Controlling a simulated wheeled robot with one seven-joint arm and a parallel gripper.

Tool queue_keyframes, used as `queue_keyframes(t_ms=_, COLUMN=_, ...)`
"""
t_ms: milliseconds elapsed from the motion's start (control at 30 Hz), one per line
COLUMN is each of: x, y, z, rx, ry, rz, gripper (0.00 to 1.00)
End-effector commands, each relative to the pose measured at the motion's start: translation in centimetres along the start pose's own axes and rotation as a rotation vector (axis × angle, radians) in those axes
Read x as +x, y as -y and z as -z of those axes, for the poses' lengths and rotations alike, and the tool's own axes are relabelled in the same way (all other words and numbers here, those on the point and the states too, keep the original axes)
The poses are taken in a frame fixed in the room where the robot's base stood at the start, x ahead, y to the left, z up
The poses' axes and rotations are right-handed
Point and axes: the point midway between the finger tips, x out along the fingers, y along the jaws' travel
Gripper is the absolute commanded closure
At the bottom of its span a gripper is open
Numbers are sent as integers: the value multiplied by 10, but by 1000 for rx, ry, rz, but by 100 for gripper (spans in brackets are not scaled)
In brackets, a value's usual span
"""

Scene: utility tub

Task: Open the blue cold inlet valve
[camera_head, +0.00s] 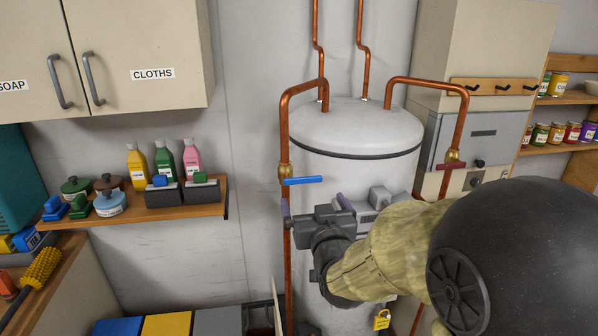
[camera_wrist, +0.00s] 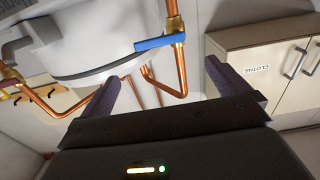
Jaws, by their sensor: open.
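The blue cold inlet valve handle (camera_head: 304,181) is a flat lever on a brass body (camera_head: 284,170) in the left copper pipe of the water tank. It points right, across the upright pipe. In the wrist view the blue lever (camera_wrist: 160,42) lies ahead of the fingers, and its brass body (camera_wrist: 177,38) sits at its right end. My gripper (camera_head: 316,206) is open and empty, just below the lever in the head view. Its two purple-grey fingers are spread wide in the wrist view (camera_wrist: 162,73). I see no contact with the lever.
The white tank (camera_head: 357,130) stands behind the valve. A red lever (camera_head: 451,167) is on the right pipe. A shelf (camera_head: 180,215) with bottles and pots is at left, under a cupboard (camera_head: 150,45). A yellow padlock (camera_head: 382,319) hangs low, beneath my arm.

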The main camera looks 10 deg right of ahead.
Motion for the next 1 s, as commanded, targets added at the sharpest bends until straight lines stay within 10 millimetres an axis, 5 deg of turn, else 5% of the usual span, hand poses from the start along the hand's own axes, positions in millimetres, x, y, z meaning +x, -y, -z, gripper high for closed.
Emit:
queue_keyframes(t_ms=767, x=20, y=0, z=3, rx=1, ry=4, rz=0, gripper=0)
queue_keyframes(t_ms=1000, x=40, y=0, z=4, rx=1, ry=3, rz=0, gripper=0)
